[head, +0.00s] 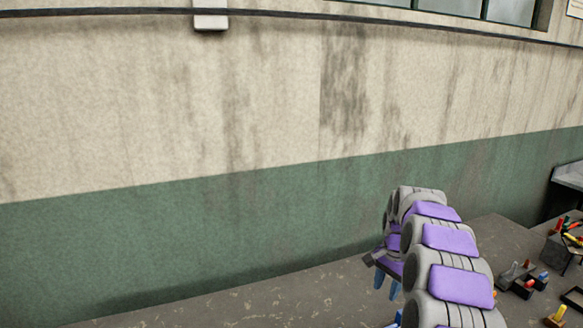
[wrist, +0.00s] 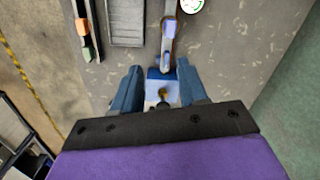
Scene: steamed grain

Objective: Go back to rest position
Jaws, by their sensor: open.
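My gripper (wrist: 158,69) shows in the wrist view with its two blue fingers spread apart. Between and below them is a small blue and white object (wrist: 158,76) with a yellowish part; I cannot tell what it is, and nothing is clearly clamped. A grey-blue long object (wrist: 168,38) lies just beyond the fingertips. In the head view my gripper (head: 386,284) is at the lower right, its blue fingertips low over the grey surface and partly hidden by my grey and purple arm.
The grey speckled worktop (head: 270,303) runs along a green and cream wall (head: 150,225). Coloured-handled items in dark holders (head: 522,280) stand at the right. The wrist view shows a dark grooved tray (wrist: 126,25) and orange and green pieces (wrist: 88,54). The worktop's left part looks clear.

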